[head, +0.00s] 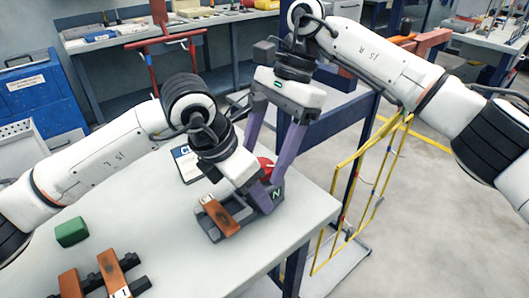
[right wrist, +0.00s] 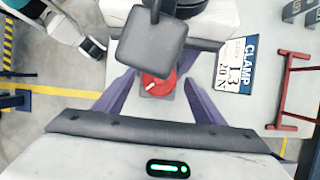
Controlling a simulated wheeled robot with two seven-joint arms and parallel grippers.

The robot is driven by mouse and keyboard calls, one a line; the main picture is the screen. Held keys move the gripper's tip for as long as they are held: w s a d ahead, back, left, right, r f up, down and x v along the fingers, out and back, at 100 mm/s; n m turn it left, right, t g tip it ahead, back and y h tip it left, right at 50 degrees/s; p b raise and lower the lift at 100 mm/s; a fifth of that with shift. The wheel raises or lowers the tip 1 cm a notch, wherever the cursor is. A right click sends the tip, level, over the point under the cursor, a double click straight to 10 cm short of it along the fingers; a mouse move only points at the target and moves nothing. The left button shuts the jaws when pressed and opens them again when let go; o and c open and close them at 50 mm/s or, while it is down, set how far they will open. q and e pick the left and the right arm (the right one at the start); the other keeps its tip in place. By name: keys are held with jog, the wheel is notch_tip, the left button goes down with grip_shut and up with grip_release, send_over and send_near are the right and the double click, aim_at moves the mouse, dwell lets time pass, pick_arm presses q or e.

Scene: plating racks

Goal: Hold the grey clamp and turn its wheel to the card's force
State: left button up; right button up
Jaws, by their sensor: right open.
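The grey clamp (head: 214,236) sits near the table's right edge, with an orange-brown block (head: 222,216) at its front and a small dark "N" display. Its red wheel (right wrist: 158,86) has a white mark and shows only partly in the head view (head: 267,164). My right gripper (head: 262,167) is open above the clamp, its purple fingers on either side of the wheel; contact is unclear. My left gripper (head: 256,190) reaches down at the clamp; its fingertips are largely hidden. The card (right wrist: 236,65) lies behind the clamp and seems to read "CLAMP 13, 20 N".
A green block (head: 72,232) and another orange-brown and black fixture (head: 112,272) are on the left of the white table (head: 165,250). A yellow rack (head: 345,200) stands right of the table. A blue cabinet (head: 38,95) and workbenches are behind.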

jog(key=c, duration=1.1)
jog(key=shift+o, duration=0.2)
jog(key=shift+m, duration=0.3)
jog(key=m+t, duration=0.1)
jog(key=m, duration=0.1)
jog(key=m+t+y, duration=0.1)
jog(key=m, duration=0.2)
jog(key=shift+s+d, duration=0.15)
jog(key=m, duration=0.1)
jog(key=m+t, duration=0.1)
jog(key=m, duration=0.1)
jog(key=m+t, duration=0.1)
jog(key=m, duration=0.1)
jog(key=shift+s+r, duration=0.1)
jog(key=shift+s, duration=0.15)
